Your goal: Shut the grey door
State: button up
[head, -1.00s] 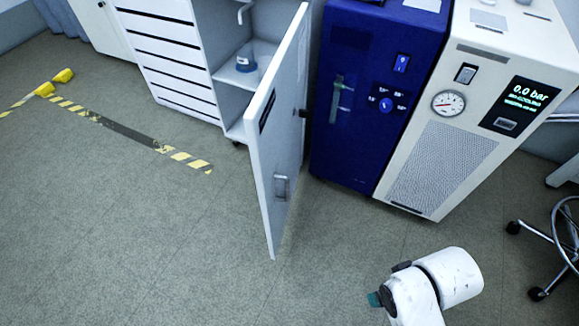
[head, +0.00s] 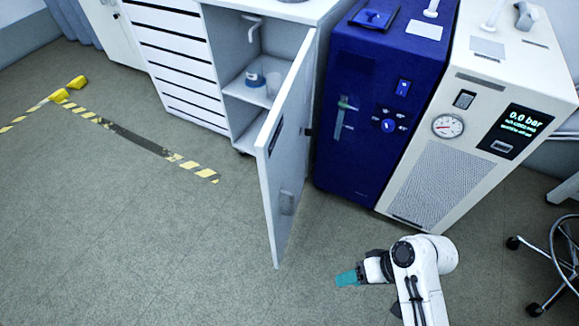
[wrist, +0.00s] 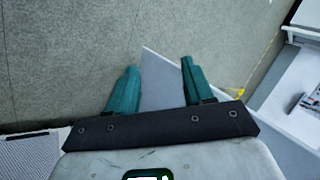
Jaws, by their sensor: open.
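The grey door (head: 288,150) stands wide open in the head view, swung out from a white cabinet (head: 227,60) towards the viewer. It has a dark plate near its top and a small handle (head: 287,202) low on its face. My gripper (head: 346,278) is at the lower right, to the right of the door's lower edge and apart from it. In the wrist view my gripper (wrist: 160,68) has its two teal fingers spread, with nothing held. A grey panel, seemingly the door (wrist: 160,88), shows between and beyond them.
A blue unit (head: 360,110) stands right of the door's hinge side, and a white unit with a gauge (head: 450,150) beside it. Jars (head: 255,79) sit on the cabinet shelf. A wheeled chair (head: 560,265) is at the right edge.

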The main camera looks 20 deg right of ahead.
aim_at(275, 175)
jog(key=w+r+t+y+p, duration=0.1)
jog(key=w+r, duration=0.1)
jog(key=w, duration=0.1)
jog(key=w+r+m+t+y+p, duration=0.1)
jog(key=w+r+y, duration=0.1)
jog(key=r, duration=0.1)
jog(key=w+r+m+t+y+p, duration=0.1)
jog(key=w+r+y, duration=0.1)
jog(key=w, duration=0.1)
jog(key=shift+w+a+r+p, duration=0.35)
jog(key=shift+r, duration=0.05)
jog(key=c, duration=0.4)
jog(key=w+d+r+m+t+y, duration=0.1)
jog(key=w+r, duration=0.1)
jog(key=w+d+r+t+y+p, duration=0.1)
jog(key=w+r+t, duration=0.1)
jog(key=r, duration=0.1)
jog(key=w+d+r+m+t+y+p, duration=0.1)
jog(key=w+r, duration=0.1)
jog(key=r, duration=0.1)
jog(key=shift+r+m+t+y, duration=0.15)
jog(key=shift+m+t+y, duration=0.15)
grip_shut()
jog(key=x, duration=1.4)
